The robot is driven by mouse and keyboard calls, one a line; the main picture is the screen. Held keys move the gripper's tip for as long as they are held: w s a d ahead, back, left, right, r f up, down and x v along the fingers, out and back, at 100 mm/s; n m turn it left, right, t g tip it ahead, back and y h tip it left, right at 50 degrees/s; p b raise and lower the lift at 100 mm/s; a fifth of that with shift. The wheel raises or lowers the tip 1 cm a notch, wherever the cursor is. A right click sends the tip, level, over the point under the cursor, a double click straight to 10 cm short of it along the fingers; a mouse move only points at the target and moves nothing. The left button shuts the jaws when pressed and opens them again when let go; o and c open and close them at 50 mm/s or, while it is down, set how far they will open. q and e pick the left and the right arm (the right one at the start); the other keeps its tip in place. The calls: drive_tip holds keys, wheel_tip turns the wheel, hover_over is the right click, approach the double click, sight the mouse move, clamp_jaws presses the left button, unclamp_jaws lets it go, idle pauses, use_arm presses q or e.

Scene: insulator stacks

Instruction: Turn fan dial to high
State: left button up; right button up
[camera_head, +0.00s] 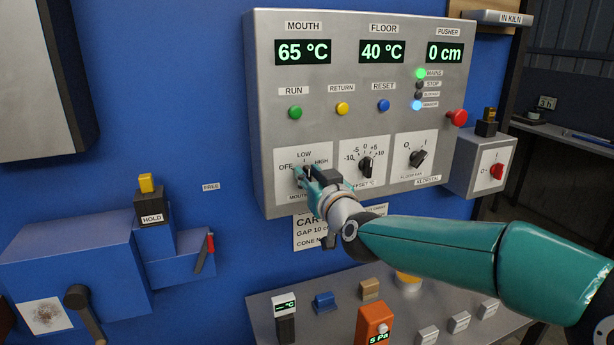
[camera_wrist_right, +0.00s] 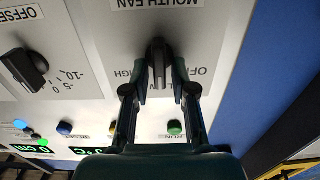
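The mouth fan dial (camera_wrist_right: 159,62) is a black knob on a white plate marked OFF, LOW and HIGH. In the wrist view its bar lies roughly along the LOW direction, but its exact pointer is hard to read. My right gripper (camera_head: 304,174) is at this dial in the head view and covers most of it. In the wrist view, the right gripper's fingers (camera_wrist_right: 159,80) stand one on each side of the knob. They look slightly apart from it, with a narrow gap on the left; contact on the right is unclear. My left gripper is not in view.
The offset dial (camera_head: 367,166) and floor fan dial (camera_head: 418,157) sit to the right on the same panel. Green (camera_head: 295,112), yellow (camera_head: 342,109) and blue (camera_head: 383,105) buttons are above. A red mushroom button (camera_head: 457,118) projects at the right edge. A sloped desk (camera_head: 262,318) lies below.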

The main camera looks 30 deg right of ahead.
drive_tip(key=shift+s+r, duration=0.1)
clamp_jaws()
